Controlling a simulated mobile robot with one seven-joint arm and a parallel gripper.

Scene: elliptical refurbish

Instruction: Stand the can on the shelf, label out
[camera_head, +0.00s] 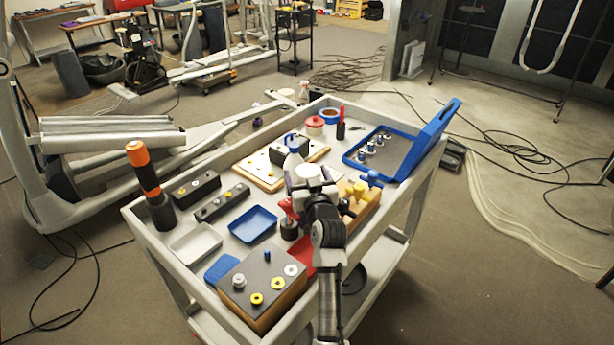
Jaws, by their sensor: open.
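I cannot make out a can with a readable label. A small red, round container (315,124) stands near the far end of the cart top, but I cannot tell whether it is a can. The cart (131,217) has a lower shelf (393,262), mostly hidden under its top; a dark round thing (354,279) shows below the top. My gripper (306,172) is above the middle of the cart top, over and among the items there. Its fingers are small and partly hidden by my wrist. I see nothing clearly held in it.
An orange-handled tool (143,168) stands upright at the cart's left corner. A blue open case (384,154), a blue tray (254,224) and a block with knobs (263,284) crowd the top. Cables (515,150) lie on the floor at right.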

